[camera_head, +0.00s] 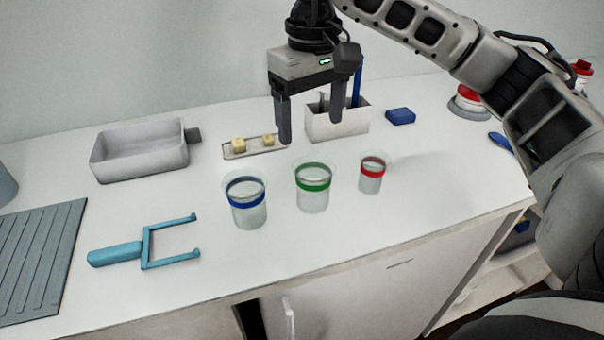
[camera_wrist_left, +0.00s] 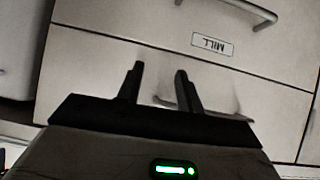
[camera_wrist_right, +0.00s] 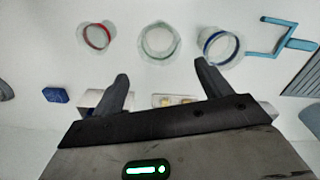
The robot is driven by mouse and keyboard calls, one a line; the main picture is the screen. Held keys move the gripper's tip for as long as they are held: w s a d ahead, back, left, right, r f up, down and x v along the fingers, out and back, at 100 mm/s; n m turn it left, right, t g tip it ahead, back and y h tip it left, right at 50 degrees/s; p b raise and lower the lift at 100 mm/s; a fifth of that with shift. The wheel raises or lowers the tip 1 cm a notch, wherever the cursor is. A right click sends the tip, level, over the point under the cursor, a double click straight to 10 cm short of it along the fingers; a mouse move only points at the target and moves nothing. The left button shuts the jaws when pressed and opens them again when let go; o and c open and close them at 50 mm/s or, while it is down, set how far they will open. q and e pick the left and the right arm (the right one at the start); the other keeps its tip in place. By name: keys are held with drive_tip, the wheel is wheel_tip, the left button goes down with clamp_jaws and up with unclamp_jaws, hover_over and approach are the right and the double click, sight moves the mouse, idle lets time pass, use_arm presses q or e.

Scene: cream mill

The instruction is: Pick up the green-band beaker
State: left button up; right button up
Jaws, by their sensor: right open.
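The green-band beaker (camera_head: 314,200) is clear and stands upright on the white counter, between the blue-band beaker (camera_head: 248,212) and the red-band beaker (camera_head: 371,183). My right gripper (camera_head: 311,128) is open and empty, pointing down above the counter behind the green-band beaker. In the right wrist view the green-band beaker (camera_wrist_right: 158,42) shows ahead of the open fingers, apart from them. Its green band is faint there. My left gripper (camera_wrist_left: 161,72) shows only in its wrist view, with its fingers apart and nothing between them, facing a drawer front labelled MILL.
A small tray (camera_head: 240,153) with yellowish cubes and a white bin (camera_head: 335,124) holding tools stand behind the beakers. A grey basin (camera_head: 140,155), a teal forked tool (camera_head: 118,254) and a ribbed mat (camera_head: 40,255) lie left. A blue block (camera_head: 400,116) is right.

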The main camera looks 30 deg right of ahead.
sight(312, 187)
drive_tip(key=f, duration=0.8)
drive_tip(key=shift+s+p, duration=0.3)
drive_tip(key=shift+s, duration=0.1)
drive_tip(key=shift+f+p, duration=0.3)
drive_tip(key=shift+f, duration=2.8)
drive_tip(key=c, duration=0.8)
